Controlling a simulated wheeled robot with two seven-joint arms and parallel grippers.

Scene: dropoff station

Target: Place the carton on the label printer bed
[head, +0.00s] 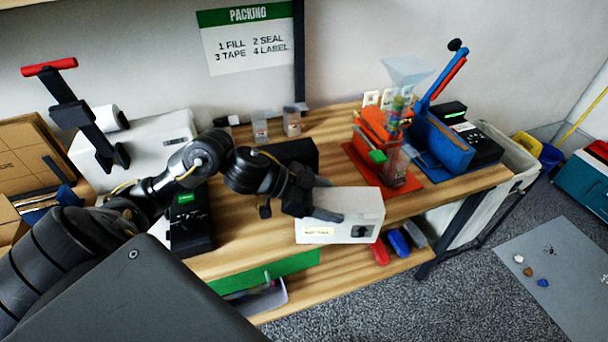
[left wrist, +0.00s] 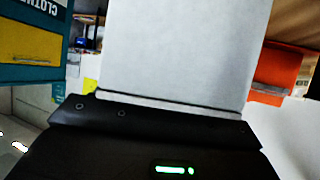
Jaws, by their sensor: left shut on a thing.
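The carton (head: 352,212) is a small white box with a pale label and a dark picture on its front. My left gripper (head: 318,201) is shut on its left end and holds it at the bench's front edge. In the left wrist view the carton's plain pale face (left wrist: 180,50) fills the middle, above the dark gripper body. A black device with a green display (head: 190,222) sits on the bench to the left of the carton. Another black device (head: 475,140) stands at the right end. I cannot tell which is the label printer. My right gripper is not in view.
Behind the gripper is a black box (head: 290,153), with small jars (head: 260,127) farther back. A white machine (head: 140,145) is at left. The wooden bench (head: 235,235) is bare in front.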

